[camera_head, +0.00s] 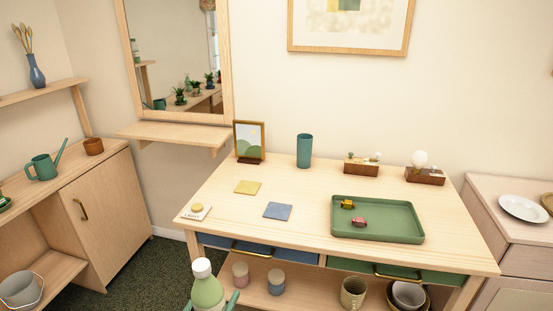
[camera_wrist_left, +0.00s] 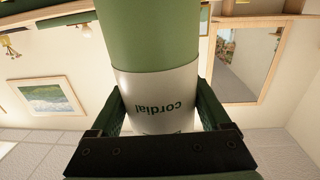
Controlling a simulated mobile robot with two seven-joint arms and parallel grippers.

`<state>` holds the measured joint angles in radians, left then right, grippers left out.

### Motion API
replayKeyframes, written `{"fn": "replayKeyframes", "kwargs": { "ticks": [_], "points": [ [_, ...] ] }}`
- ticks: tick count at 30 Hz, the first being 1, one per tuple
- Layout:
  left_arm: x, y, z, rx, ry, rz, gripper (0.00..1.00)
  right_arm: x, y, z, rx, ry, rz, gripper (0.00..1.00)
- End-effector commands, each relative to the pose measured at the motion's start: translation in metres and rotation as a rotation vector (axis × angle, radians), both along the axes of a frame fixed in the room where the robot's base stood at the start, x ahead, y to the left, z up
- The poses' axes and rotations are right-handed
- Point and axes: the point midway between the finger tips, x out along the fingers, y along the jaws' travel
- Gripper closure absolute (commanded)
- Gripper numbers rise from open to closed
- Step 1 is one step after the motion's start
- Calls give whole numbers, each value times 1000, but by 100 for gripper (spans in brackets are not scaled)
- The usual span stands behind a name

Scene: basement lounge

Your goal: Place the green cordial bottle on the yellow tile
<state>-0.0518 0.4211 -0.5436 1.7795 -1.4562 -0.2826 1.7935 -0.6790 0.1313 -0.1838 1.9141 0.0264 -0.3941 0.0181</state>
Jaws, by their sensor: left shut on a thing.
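The green cordial bottle (camera_head: 206,289) is at the bottom of the head view, with a white cap and a pale label. My left gripper (camera_head: 211,304) is shut on it and holds it upright in front of the table's front edge. In the left wrist view the bottle (camera_wrist_left: 152,40) stands between the two fingers of my left gripper (camera_wrist_left: 160,112), and its label reads "cordial" upside down. The yellow tile (camera_head: 247,187) lies flat and bare on the left part of the table top, beyond the bottle. My right gripper is not in view.
Drawers and a shelf with jars and pots are below.

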Motion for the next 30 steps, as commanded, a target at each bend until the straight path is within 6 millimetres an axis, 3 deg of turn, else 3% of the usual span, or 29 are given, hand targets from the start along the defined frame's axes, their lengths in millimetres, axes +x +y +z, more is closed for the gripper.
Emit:
{"fn": "replayKeyframes", "kwargs": {
  "ticks": [12,19,30],
  "points": [
    [-58,54,74,-2,-5,131,100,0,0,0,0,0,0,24],
    [-82,79,106,0,-5,184,100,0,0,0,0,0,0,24],
    [-78,69,112,-3,-6,288,100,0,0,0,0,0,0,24]
  ]
}}
